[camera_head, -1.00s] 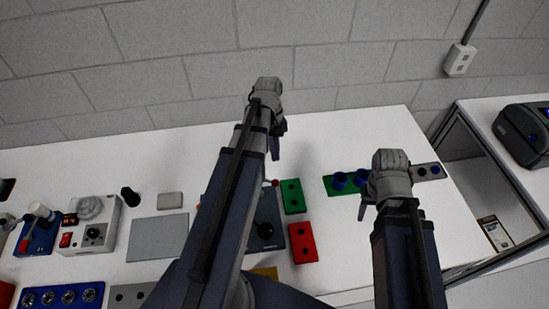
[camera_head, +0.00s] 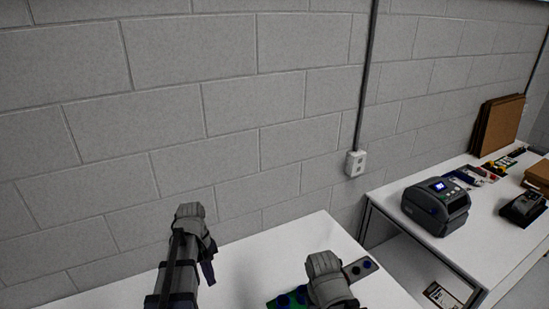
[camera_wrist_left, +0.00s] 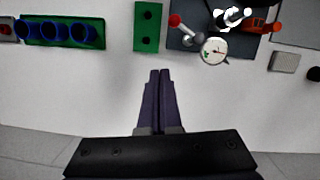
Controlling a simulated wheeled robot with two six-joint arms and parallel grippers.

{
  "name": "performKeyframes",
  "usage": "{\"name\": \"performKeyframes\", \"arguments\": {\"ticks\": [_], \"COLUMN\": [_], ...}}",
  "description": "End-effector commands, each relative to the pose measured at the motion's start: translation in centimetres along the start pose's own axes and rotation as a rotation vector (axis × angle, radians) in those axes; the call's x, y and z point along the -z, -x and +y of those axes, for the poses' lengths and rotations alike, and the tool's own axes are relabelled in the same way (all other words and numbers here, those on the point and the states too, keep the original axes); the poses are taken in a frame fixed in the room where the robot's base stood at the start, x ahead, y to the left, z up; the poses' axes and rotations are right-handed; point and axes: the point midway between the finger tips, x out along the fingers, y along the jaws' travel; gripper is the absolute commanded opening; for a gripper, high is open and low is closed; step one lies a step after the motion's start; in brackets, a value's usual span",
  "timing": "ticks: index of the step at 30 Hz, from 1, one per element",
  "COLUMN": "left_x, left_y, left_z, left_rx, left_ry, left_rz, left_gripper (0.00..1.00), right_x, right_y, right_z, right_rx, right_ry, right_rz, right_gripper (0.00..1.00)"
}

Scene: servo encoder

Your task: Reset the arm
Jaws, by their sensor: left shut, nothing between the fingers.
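My left gripper (camera_wrist_left: 160,74) shows in the left wrist view with its two dark fingers together and nothing between them. It hangs above the white table, close to a green block (camera_wrist_left: 147,27) with two dark holes. In the head view the left arm rises from the bottom, and its gripper (camera_head: 208,272) points down beside the wrist. My right arm's wrist (camera_head: 325,280) is at the bottom of the head view, over the table near a green board. Its fingers are hidden.
The white table (camera_head: 240,265) ends at a grey block wall. A green board with blue cups (camera_wrist_left: 88,33) and a dial gauge (camera_wrist_left: 214,51) lie on it. A second table at right holds a dark printer (camera_head: 436,205). Open table surface lies around the left fingers.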

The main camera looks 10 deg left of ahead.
Motion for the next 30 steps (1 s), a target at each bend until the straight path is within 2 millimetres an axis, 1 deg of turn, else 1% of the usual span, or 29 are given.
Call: {"name": "performKeyframes", "arguments": {"ticks": [1,2,5,6,9,12,15,18,21,24,30], "left_x": [-0.7,-1.3,-4.0,-5.3,-8.7,-11.8,-14.4,-16.2,-17.3,-17.8,-17.9], "left_y": [-1.2,-2.0,-5.3,-6.8,-10.4,-13.5,-15.9,-17.5,-18.4,-18.6,-18.5], "left_z": [0.5,1.0,2.9,3.7,5.5,6.8,7.6,8.1,8.3,8.4,8.5], "left_rx": [0.008,0.015,0.049,0.068,0.113,0.155,0.191,0.219,0.237,0.245,0.246], "left_ry": [-0.036,-0.068,-0.226,-0.306,-0.514,-0.709,-0.872,-0.995,-1.072,-1.108,-1.116], "left_rz": [0.006,0.012,0.043,0.058,0.097,0.132,0.16,0.183,0.196,0.203,0.204], "left_gripper": [0.0,0.0,0.0,0.0,0.0,0.0,0.0,0.0,0.0,0.0,0.0], "right_x": [0.1,0.1,0.2,0.3,0.5,0.6,0.7,0.8,0.8,0.8,0.8], "right_y": [-1.0,-1.6,-4.1,-5.2,-7.8,-10.0,-11.7,-12.9,-13.5,-13.7,-13.5], "right_z": [-0.1,-0.1,-0.4,-0.5,-0.7,-0.9,-1.1,-1.2,-1.2,-1.2,-1.2], "right_rx": [0.0,0.0,-0.001,-0.001,-0.001,-0.002,-0.002,-0.003,-0.003,-0.003,-0.003], "right_ry": [0.0,0.001,0.002,0.003,0.005,0.007,0.009,0.011,0.011,0.012,0.012], "right_rz": [0.0,0.0,0.0,0.001,0.001,0.001,0.001,0.001,0.001,0.002,0.001], "right_gripper": [0.5,0.5,0.5,0.5,0.5,0.5,0.5,0.5,0.5,0.5,0.5]}}
